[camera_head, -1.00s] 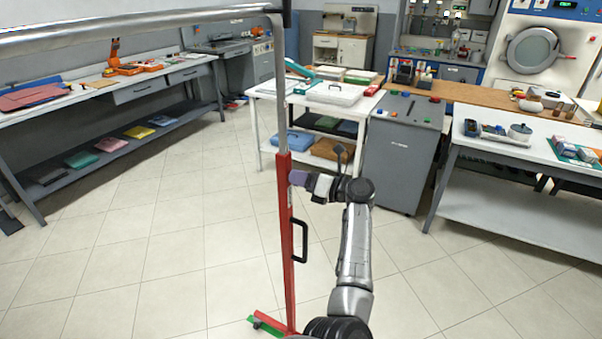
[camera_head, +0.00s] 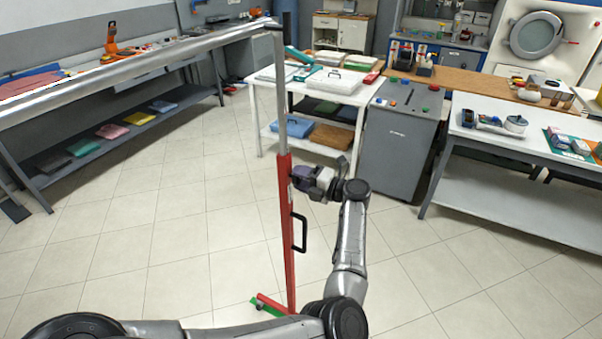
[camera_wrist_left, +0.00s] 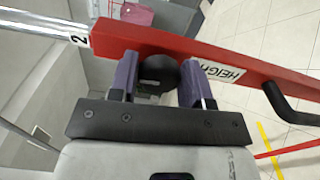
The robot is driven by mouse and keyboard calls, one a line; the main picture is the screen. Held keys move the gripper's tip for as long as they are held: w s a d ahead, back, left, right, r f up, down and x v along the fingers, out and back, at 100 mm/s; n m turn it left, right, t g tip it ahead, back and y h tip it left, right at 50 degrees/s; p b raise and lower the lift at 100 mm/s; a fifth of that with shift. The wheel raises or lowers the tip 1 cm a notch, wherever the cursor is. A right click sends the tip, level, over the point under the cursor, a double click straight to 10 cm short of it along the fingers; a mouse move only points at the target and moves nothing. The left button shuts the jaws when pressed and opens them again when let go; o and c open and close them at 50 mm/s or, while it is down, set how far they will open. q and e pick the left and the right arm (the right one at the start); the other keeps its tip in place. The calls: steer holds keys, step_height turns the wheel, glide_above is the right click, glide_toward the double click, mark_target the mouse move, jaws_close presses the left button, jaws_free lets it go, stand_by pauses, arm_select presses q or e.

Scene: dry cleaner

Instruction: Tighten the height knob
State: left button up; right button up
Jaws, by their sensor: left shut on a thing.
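A rolling garment rack has a red upright post (camera_head: 285,225) with a chrome tube (camera_head: 279,90) rising from it to a chrome top rail (camera_head: 130,70). My left gripper (camera_head: 299,177) is at the upper part of the red post. In the left wrist view, its two purple fingers stand on either side of the round black height knob (camera_wrist_left: 159,70), shut on it. A HEIGHT label (camera_wrist_left: 227,73) is on the red post (camera_wrist_left: 150,42) beside the knob. In the head view the gripper hides the knob. My right gripper is not in view.
A black handle (camera_head: 301,233) sticks out from the post below the gripper. The post stands on a red and green foot (camera_head: 268,305). A grey cabinet (camera_head: 395,150) and a white table (camera_head: 520,140) are behind to the right. Open tiled floor surrounds the rack.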

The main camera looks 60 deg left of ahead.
arm_select(q)
steer(key=shift+m+p, duration=0.3)
steer(key=shift+m, duration=0.3)
steer(key=o, duration=0.9)
steer(key=shift+c, duration=0.2)
steer(key=shift+d, duration=0.1)
steer(key=b+v, duration=0.1)
steer(key=v, duration=1.2)
steer(key=shift+w+d, duration=0.25)
steer(key=shift+d, duration=0.05)
